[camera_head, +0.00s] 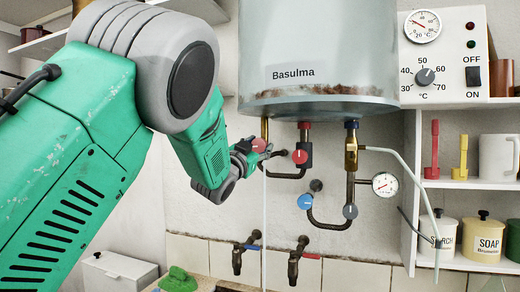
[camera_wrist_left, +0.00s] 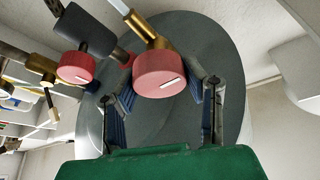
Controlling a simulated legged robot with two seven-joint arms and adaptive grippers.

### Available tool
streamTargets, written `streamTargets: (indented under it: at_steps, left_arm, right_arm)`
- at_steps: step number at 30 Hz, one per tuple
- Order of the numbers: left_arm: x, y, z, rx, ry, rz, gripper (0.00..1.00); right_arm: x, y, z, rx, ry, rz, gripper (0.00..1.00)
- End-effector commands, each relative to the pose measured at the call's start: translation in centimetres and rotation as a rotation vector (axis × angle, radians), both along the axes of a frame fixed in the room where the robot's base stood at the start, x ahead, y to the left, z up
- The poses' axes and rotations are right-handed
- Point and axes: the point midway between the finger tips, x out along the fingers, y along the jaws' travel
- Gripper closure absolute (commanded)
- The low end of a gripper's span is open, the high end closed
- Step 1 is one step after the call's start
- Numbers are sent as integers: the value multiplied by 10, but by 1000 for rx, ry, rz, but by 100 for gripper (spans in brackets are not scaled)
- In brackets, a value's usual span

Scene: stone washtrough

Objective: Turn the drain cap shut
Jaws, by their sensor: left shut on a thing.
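The drain cap is most likely the red round cap (camera_head: 259,145) on the brass pipe under the boiler's left side. In the left wrist view this red cap (camera_wrist_left: 160,75) shows a short white mark, slightly tilted. My left gripper (camera_head: 250,151) reaches it from the left. In the left wrist view the fingers of my left gripper (camera_wrist_left: 165,92) are shut on the cap, one on each side. In the head view the fingers partly hide the cap. My right gripper is in neither view.
A second red knob (camera_head: 300,156) on a dark pipe is close to the right. A blue knob (camera_head: 305,202), a pressure gauge (camera_head: 385,184) and two taps (camera_head: 297,262) sit below and right. The grey boiler (camera_head: 318,50) hangs directly above.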

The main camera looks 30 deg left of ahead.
Motion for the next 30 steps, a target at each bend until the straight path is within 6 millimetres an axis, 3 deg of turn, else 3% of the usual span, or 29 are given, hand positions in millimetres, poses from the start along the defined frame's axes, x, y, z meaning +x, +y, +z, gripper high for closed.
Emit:
streamTargets:
  at_steps: [12,30]
  left_arm:
    - [0,-1,0,379,90,0,90]
    - [0,-1,0,933,224,-1,90]
  right_arm:
    - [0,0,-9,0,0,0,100]
    - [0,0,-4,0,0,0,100]
